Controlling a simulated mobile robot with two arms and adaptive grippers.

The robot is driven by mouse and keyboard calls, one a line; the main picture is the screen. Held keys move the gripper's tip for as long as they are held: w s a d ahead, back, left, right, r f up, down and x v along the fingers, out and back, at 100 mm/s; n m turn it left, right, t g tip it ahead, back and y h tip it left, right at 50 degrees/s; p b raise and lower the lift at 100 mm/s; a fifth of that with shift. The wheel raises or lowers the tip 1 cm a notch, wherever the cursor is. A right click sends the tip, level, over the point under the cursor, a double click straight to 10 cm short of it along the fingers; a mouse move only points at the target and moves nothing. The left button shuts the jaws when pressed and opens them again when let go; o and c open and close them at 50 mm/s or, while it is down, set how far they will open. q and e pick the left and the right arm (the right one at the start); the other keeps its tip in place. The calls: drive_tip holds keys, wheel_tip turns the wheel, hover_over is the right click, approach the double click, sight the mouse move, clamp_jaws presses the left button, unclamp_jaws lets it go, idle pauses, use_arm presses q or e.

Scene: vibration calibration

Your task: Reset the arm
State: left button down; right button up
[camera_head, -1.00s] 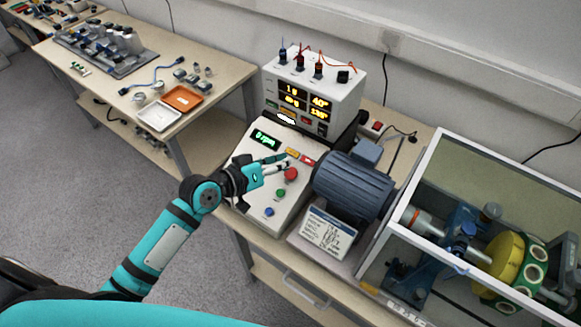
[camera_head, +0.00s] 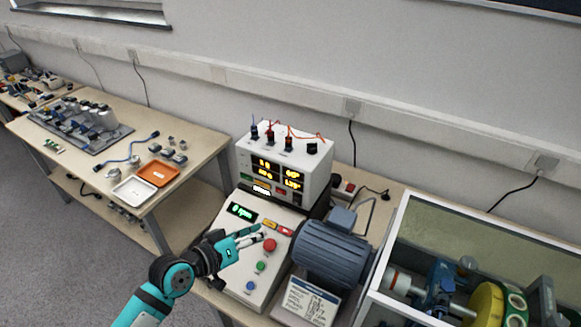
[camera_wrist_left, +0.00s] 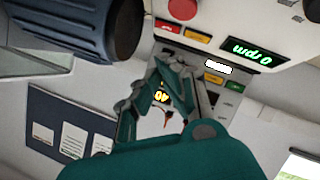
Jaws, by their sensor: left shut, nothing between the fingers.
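My left gripper (camera_head: 258,234) is shut and empty. It is over the sloped control panel (camera_head: 238,279), close to the red button (camera_head: 270,245); I cannot tell whether it touches the panel. The panel has a green display (camera_head: 242,211) reading 0 rpm, a green button (camera_head: 261,267) and a blue button (camera_head: 250,285). In the left wrist view the gripper (camera_wrist_left: 170,62) points toward the meter box, with the panel and its display (camera_wrist_left: 251,54) at the top. My right gripper is not in view.
A meter box (camera_head: 284,170) with lit readouts and leads stands behind the panel. A blue motor (camera_head: 332,254) is right of it, beside a framed enclosure (camera_head: 392,238) holding a yellow disc (camera_head: 487,305). A left bench carries an orange tray (camera_head: 158,173) and a white tray (camera_head: 133,190).

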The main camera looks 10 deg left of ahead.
use_arm(q)
drive_tip(key=s+a+f+m+g+y, duration=0.15)
drive_tip(key=s+f+g+y, duration=0.25)
drive_tip(key=s, duration=0.8)
drive_tip(key=s+a+f+m+g+y, duration=0.1)
drive_tip(key=s+a+f+g+y, duration=0.3)
drive_tip(key=s, duration=0.9)
wheel_tip(320, 180, down, 29)
drive_tip(key=s+g+b, duration=0.1)
drive_tip(key=b, duration=0.2)
drive_tip(key=s+a+f+g+b, duration=0.1)
drive_tip(key=s+a+f+b, duration=0.1)
drive_tip(key=s+f, duration=1.4)
wheel_tip(320, 180, down, 2)
drive_tip(key=shift+s+f+g+b, duration=0.25)
drive_tip(key=shift+s+g+b, duration=0.05)
drive_tip(key=shift+s, duration=0.1)
